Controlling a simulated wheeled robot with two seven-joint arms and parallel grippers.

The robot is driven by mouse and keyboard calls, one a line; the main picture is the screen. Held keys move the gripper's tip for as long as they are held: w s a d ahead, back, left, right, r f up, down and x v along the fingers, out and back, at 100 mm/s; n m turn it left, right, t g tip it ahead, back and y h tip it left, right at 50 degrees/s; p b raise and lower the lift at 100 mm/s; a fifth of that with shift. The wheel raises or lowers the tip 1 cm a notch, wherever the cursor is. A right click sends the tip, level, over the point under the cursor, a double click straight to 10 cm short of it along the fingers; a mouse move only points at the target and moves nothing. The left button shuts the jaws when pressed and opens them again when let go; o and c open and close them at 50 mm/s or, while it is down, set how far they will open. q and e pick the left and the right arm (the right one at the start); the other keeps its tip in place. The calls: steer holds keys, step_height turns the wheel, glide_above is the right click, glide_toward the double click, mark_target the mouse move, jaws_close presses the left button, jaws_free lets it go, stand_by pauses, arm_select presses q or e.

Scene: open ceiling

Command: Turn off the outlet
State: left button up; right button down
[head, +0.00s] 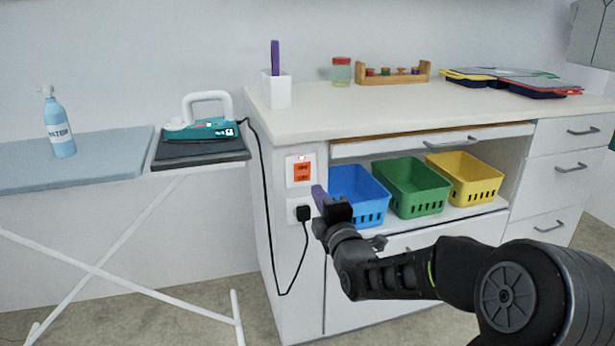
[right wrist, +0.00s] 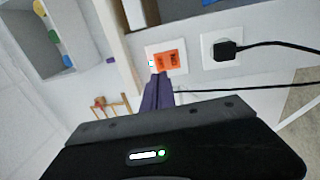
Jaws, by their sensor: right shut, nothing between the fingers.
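The outlet (head: 301,171) is a white plate with an orange double rocker switch on the side of the white counter. Its orange switch (right wrist: 167,58) also shows in the right wrist view, with a small cyan light at its edge. Below it in the head view is a white socket (head: 293,215) with a black plug (head: 303,213) in it. My right gripper (head: 318,192) is shut and empty, its purple fingers close to the plates. In the right wrist view the fingertips (right wrist: 158,77) are just short of the switch; I cannot tell whether they touch. My left gripper is not in view.
A black cord (head: 266,200) runs from the plug to the teal iron (head: 202,129) on the ironing board (head: 80,160). Blue (head: 357,190), green (head: 411,187) and yellow (head: 464,179) baskets sit in the open shelf beside the outlet.

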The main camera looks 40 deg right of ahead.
mark_target(304, 166)
steer(key=b+x, duration=0.1)
steer(key=x, duration=0.6)
steer(key=shift+w+d+f, duration=0.1)
steer(key=shift+w+d, duration=0.05)
steer(key=shift+w, duration=0.2)
steer(key=shift+w+d, duration=0.2)
steer(key=shift+w, duration=0.4)
steer(key=shift+w+b, duration=0.15)
steer(key=shift+b, duration=0.25)
steer(key=shift+r, duration=0.3)
